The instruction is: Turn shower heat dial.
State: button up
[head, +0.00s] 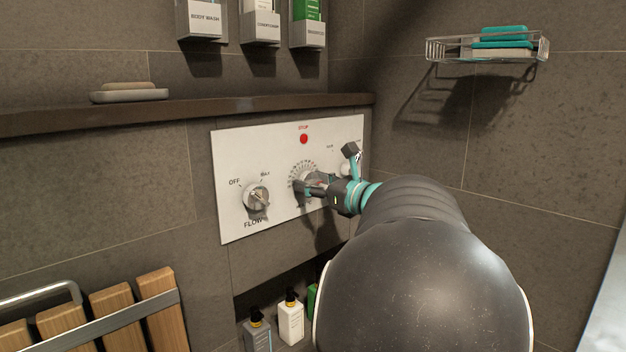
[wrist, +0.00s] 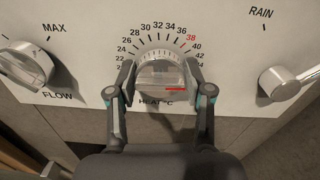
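The heat dial (wrist: 160,72) is a round silver knob with a bar handle across it and a red line on the right part of the bar. The bar lies nearly level, and the red line's end points right, below the printed numbers. A scale with a red 38 arcs over the dial. My gripper (wrist: 161,82) has its fingers apart, one on each side of the dial. Whether the fingertips touch it I cannot tell. In the head view my gripper (head: 310,185) reaches the dial from the right and hides part of it.
The flow knob (head: 257,198) is left of the dial on the white panel (head: 230,160). A red stop button (head: 304,139) is above. The rain selector (wrist: 277,83) is at right. A ledge (head: 200,108) runs above the panel; bottles (head: 291,320) stand in a niche below.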

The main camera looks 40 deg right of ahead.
jog(key=c, duration=0.4)
jog(key=shift+f+n+b, duration=0.15)
jog(key=shift+n+b, duration=0.15)
jog(key=shift+b, duration=0.2)
jog(key=o, duration=1.2)
jog(key=shift+c, duration=0.2)
jog(key=shift+s, duration=0.1)
